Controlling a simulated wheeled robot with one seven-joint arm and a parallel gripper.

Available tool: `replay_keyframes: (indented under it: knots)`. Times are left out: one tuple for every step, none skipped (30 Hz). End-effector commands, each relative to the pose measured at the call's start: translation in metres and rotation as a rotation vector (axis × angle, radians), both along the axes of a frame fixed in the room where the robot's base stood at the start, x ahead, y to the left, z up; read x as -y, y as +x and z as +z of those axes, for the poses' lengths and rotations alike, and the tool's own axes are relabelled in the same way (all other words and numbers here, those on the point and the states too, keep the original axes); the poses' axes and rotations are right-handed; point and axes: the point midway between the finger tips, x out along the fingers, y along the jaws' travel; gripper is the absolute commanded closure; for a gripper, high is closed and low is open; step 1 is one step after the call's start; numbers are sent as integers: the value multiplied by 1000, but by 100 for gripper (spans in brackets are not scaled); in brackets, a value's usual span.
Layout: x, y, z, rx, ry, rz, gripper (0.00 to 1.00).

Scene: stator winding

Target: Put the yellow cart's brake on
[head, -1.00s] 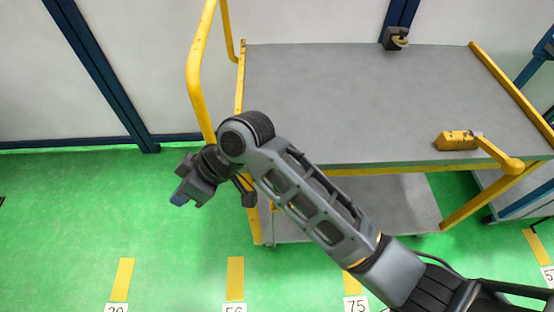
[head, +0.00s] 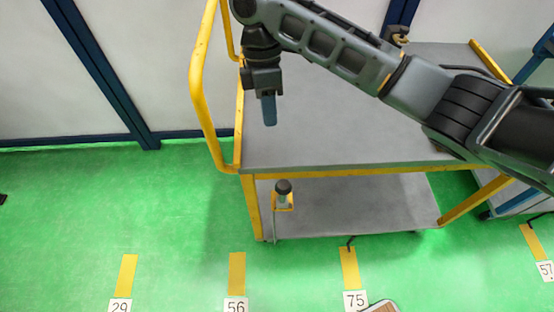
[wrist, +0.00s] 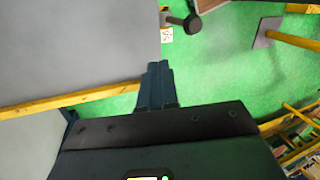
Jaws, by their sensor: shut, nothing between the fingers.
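The yellow cart (head: 340,135) has a yellow frame, a grey top deck and a grey lower shelf. A short lever with a black knob (head: 283,187) on a yellow bracket stands at the cart's front left, below the top deck; it looks like the brake. It points up in the head view. A black-knobbed lever also shows at the top of the wrist view (wrist: 192,22). My gripper (head: 269,118) is shut and empty, pointing down in front of the top deck's left part, above the lever in the picture and apart from it. Its shut fingers show in the wrist view (wrist: 157,82).
The cart's yellow push handle (head: 203,95) rises close left of my gripper. Yellow floor marks with number cards, such as 56 (head: 236,304), lie in front. My arm hides the deck's right part.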

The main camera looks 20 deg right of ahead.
Motion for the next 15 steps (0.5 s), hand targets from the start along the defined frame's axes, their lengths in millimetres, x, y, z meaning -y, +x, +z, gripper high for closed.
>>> replay_keyframes:
  knots:
    - [2, 0, 1, -3, -5, 2, 100]
    - [2, 0, 1, -3, -6, 2, 100]
    - [2, 0, 1, -4, -6, 2, 100]
    - [2, 0, 1, -4, -6, 2, 100]
    - [2, 0, 1, -4, -6, 2, 100]
    - [2, 0, 1, -3, -5, 2, 100]
    - [2, 0, 1, -3, -5, 2, 100]
    - [2, 0, 1, -3, -5, 2, 100]
    - [2, 0, 1, -3, -5, 2, 100]
    - [2, 0, 1, -3, -4, 1, 100]
    - [2, 0, 0, -3, -4, 1, 100]
    - [1, -1, -2, -4, -4, 1, 100]
    - [1, -1, -3, -4, -3, 1, 100]
    - [1, -2, -6, -4, -3, 1, 100]
    - [1, -3, -10, -4, -3, 1, 100]
